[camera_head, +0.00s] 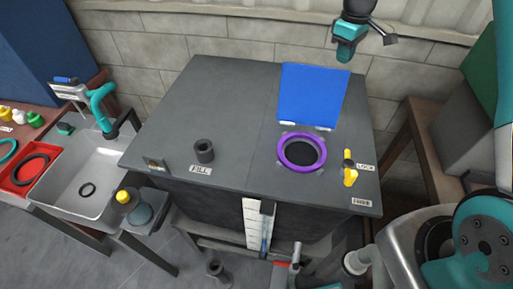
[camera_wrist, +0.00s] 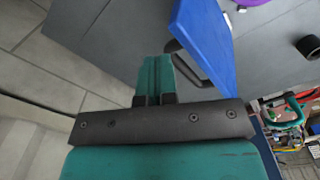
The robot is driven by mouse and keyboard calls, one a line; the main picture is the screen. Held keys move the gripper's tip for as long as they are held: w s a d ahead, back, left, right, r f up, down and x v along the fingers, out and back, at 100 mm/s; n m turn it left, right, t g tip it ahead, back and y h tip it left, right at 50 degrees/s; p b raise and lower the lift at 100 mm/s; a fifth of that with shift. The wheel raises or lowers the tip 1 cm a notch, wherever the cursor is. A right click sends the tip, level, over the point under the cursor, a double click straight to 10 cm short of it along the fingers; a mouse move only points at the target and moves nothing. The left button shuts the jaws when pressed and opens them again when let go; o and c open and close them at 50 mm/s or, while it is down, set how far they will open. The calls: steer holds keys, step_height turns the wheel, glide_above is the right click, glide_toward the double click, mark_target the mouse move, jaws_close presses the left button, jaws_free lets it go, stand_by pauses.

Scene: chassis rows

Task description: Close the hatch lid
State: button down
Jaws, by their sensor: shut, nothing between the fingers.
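The blue hatch lid (camera_head: 313,95) stands open, raised behind the hatch opening on the dark tank top. A purple ring (camera_head: 301,151) rims the round opening, which is uncovered. My gripper (camera_head: 346,53) is shut and empty, near the lid's upper right corner and seemingly behind it. In the wrist view the shut teal fingers (camera_wrist: 155,70) point toward the lid (camera_wrist: 205,42), seen at a slant. A dark curved bar (camera_wrist: 188,68) shows between fingertips and lid; whether it belongs to the lid is unclear. I cannot tell whether the fingers touch anything.
A dark fill pipe (camera_head: 204,151) rises at the tank top's left. A block wall (camera_head: 180,38) runs close behind the tank. A sink (camera_head: 85,180) stands at left. The tank top (camera_head: 225,100) is otherwise mostly clear.

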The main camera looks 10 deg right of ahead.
mark_target(340, 79)
steer(key=shift+s+f+b, duration=0.2)
steer(key=shift+f+b, duration=0.6)
steer(key=shift+f, duration=0.75)
steer(key=shift+s+f+b, duration=0.2)
steer(key=shift+f+b, duration=0.55)
steer(key=shift+f, duration=0.75)
steer(key=shift+s+a+f+b, duration=0.15)
steer(key=shift+s+a, duration=0.15)
steer(key=shift+s, duration=0.25)
steer(key=shift+s+a+b, duration=0.15)
steer(key=shift+s+a, duration=0.15)
steer(key=shift+s, duration=0.25)
steer(key=s+a+r, duration=0.3)
steer(key=s, duration=0.7)
steer(key=w+r+p, duration=0.3)
steer(key=r+p, duration=0.2)
steer(key=shift+w+p, duration=0.15)
steer(key=shift+p, duration=0.2)
steer(key=shift+r, duration=0.1)
